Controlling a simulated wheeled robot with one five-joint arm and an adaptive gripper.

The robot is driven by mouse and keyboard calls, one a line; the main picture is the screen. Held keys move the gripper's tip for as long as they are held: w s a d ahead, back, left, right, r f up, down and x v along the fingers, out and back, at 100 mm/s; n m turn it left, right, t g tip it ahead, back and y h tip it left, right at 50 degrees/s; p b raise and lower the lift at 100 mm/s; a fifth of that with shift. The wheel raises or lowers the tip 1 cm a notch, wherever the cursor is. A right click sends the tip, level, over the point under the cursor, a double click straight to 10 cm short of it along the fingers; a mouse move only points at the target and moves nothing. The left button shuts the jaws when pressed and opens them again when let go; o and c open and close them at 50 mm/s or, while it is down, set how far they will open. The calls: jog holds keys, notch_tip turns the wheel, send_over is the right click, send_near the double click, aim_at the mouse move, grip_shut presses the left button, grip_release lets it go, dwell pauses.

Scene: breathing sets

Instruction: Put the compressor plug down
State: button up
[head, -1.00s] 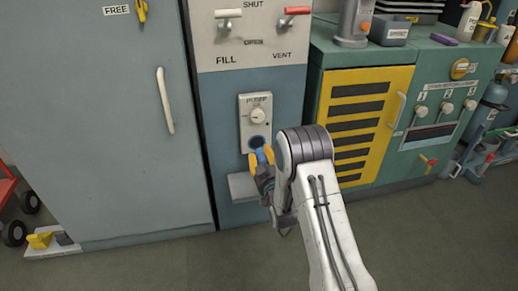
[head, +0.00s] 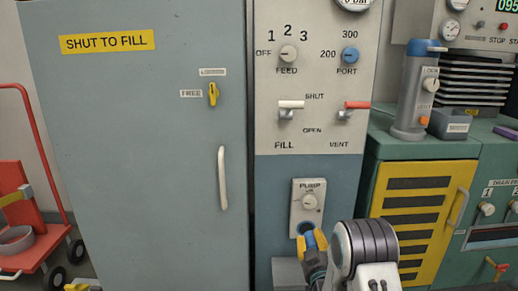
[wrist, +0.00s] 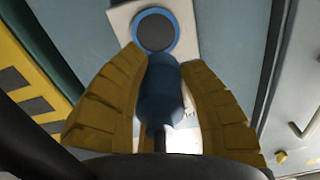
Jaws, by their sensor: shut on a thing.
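The compressor plug (wrist: 162,88) is a blue cylinder with a thin stem. My gripper (wrist: 160,95) is shut on it, with one yellow finger on each side. In the head view my gripper (head: 313,241) is low in the picture, just in front of the pump panel (head: 306,203); the plug is mostly hidden there. The dark round socket with a blue ring (wrist: 155,32) lies just past the plug's tip in the wrist view. Its face shows, so the plug is not seated in it; I cannot tell how wide the gap is. A grey ledge (head: 286,268) juts out below the panel.
A tall grey-blue door (head: 140,150) with a white handle (head: 223,178) stands left. FILL (head: 290,110) and VENT (head: 352,110) levers are above the panel. A yellow slatted door (head: 412,215) is right of my arm. A red trolley (head: 35,210) stands far left.

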jog(key=shift+s+r, duration=0.7)
jog(key=shift+r, duration=0.15)
jog(key=shift+s+f, duration=0.15)
jog(key=shift+s, duration=0.4)
jog(key=shift+s+f, duration=0.15)
jog(key=shift+s, duration=0.35)
jog(key=s+f+p, duration=0.4)
jog(key=f, duration=0.2)
notch_tip(320, 180, up, 38)
jog(key=p, duration=3.8)
send_over(314, 244)
jog(key=s, duration=0.4)
jog(key=shift+d, duration=0.1)
